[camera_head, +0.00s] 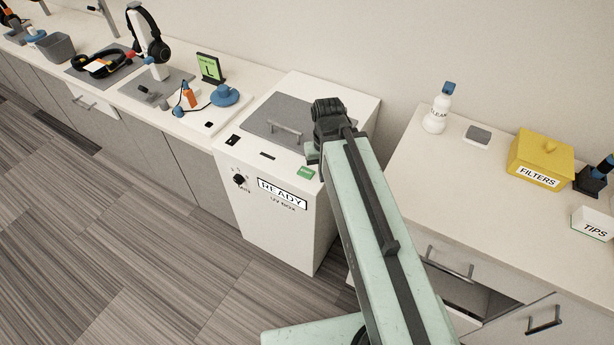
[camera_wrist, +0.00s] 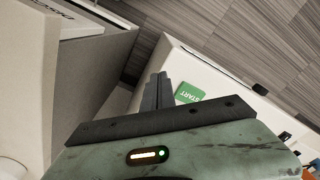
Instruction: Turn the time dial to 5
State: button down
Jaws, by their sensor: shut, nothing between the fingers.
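The time dial (camera_head: 239,180) is a small black knob on the front face of the white UV box (camera_head: 283,222), at its upper left, with small lettering under it. I cannot read its setting. My gripper (camera_head: 313,158) is over the right front part of the box, right of the dial and apart from it. In the wrist view my gripper (camera_wrist: 158,78) shows its fingers together and empty, beside the green START button (camera_wrist: 190,92). That button also shows in the head view (camera_head: 306,172).
A READY display (camera_head: 283,193) is right of the dial. The box has a grey lid (camera_head: 268,133) with a handle. Left is a counter with headphones (camera_head: 150,38) and a blue round object (camera_head: 225,95). Right is a counter with a yellow FILTERS box (camera_head: 540,157). Floor before the box is clear.

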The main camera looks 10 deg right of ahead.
aim_at(239, 179)
jog(key=u, duration=1.85)
jog(key=k, duration=0.6)
jog(key=u, duration=0.45)
jog(key=i, duration=1)
jog(key=z, duration=0.05)
